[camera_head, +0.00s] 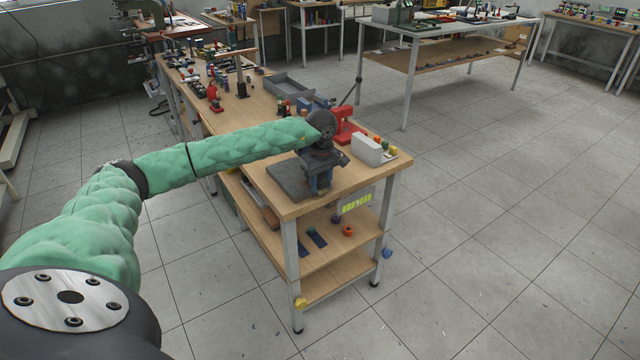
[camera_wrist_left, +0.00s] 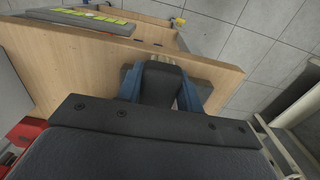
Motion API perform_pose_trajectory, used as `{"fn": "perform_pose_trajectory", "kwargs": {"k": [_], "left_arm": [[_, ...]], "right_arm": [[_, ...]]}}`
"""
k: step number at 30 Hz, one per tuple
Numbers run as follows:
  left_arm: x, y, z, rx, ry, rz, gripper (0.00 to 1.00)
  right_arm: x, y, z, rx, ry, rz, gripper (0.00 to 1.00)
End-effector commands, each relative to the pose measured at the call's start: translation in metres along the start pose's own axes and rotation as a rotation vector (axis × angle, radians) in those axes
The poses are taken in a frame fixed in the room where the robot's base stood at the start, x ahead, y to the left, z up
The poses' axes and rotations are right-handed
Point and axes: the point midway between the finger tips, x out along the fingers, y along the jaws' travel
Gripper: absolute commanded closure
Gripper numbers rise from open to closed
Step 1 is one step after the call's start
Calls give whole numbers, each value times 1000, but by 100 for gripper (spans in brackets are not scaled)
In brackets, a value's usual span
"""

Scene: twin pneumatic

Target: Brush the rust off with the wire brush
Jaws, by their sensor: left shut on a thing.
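My left gripper (camera_head: 319,188) points down over the near end of the wooden workbench, with its blue fingers shut. In the left wrist view, the fingers (camera_wrist_left: 162,98) stand on both sides of a dark block, and a small light-brown ribbed piece (camera_wrist_left: 168,61) shows just beyond it. This looks like part of the wire brush; most of it is hidden. A flat dark grey plate (camera_head: 287,183) lies on the bench at the gripper, partly covered by it. I cannot make out rust on it, nor whether the brush touches it. My right gripper is not in view.
The workbench (camera_head: 268,193) has a red machine (camera_head: 346,127) behind the gripper and a whitish box (camera_head: 367,149) to its right. Tools crowd the bench's far part. A lower shelf (camera_head: 325,262) holds small parts. The tiled floor to the right is mostly clear.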

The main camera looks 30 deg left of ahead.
Motion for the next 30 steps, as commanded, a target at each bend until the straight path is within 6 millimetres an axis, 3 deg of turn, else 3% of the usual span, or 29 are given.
{"fn": "perform_pose_trajectory", "kwargs": {"k": [18, 30], "left_arm": [[0, -28, 0, -1, 0, -4, 84], [1, -16, 0, 0, -1, -1, 84]], "right_arm": [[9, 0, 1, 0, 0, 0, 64], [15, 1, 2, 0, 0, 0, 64]]}}
